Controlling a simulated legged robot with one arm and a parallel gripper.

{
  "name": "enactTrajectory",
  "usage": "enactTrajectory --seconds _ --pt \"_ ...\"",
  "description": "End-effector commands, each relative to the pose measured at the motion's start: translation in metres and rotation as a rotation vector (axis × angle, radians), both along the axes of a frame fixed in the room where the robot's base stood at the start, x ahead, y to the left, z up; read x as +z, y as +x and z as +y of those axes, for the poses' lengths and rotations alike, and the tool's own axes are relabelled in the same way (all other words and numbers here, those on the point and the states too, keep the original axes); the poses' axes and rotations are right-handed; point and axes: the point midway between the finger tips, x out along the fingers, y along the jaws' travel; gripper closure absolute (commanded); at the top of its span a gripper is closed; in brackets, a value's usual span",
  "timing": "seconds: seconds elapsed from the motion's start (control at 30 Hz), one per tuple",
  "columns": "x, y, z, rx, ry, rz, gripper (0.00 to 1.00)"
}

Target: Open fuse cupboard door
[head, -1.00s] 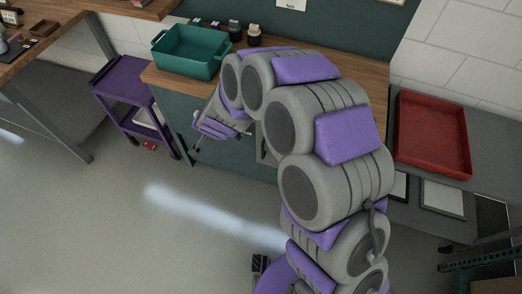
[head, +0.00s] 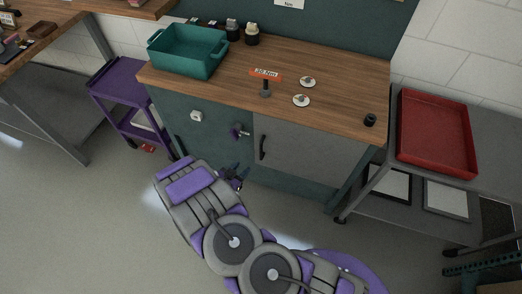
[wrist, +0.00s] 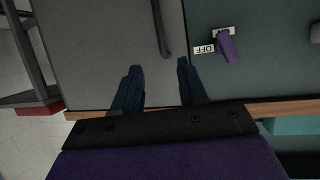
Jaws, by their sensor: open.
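The fuse cupboard door (head: 300,151) is a grey panel on the front of the teal bench. It looks shut. Its black vertical bar handle (head: 262,147) is near the door's left edge. In the wrist view the door (wrist: 105,50) fills the left part and the handle (wrist: 160,28) hangs in at the top. My gripper (wrist: 159,68) is open and empty, its two dark fingers lying to either side of the handle's line, with the handle just beyond the tips. In the head view my gripper (head: 236,174) is low, left of and below the handle.
A purple rotary switch (head: 238,131) is left of the door; an OFF label (wrist: 204,49) is beside it. Farther left is a white fitting (head: 196,116). A teal bin (head: 188,52) and small parts stand on the worktop (head: 330,85). A purple cart (head: 120,90) and red tray (head: 436,130) flank the bench.

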Motion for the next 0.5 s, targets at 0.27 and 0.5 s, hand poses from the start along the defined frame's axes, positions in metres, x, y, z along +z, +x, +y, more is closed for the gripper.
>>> enactTrajectory --seconds 0.27,0.5 --pt "-0.012 0.019 -0.011 -0.007 -0.015 -0.011 0.58" --pt "-0.03 0.057 -0.031 -0.007 -0.01 -0.009 0.58"
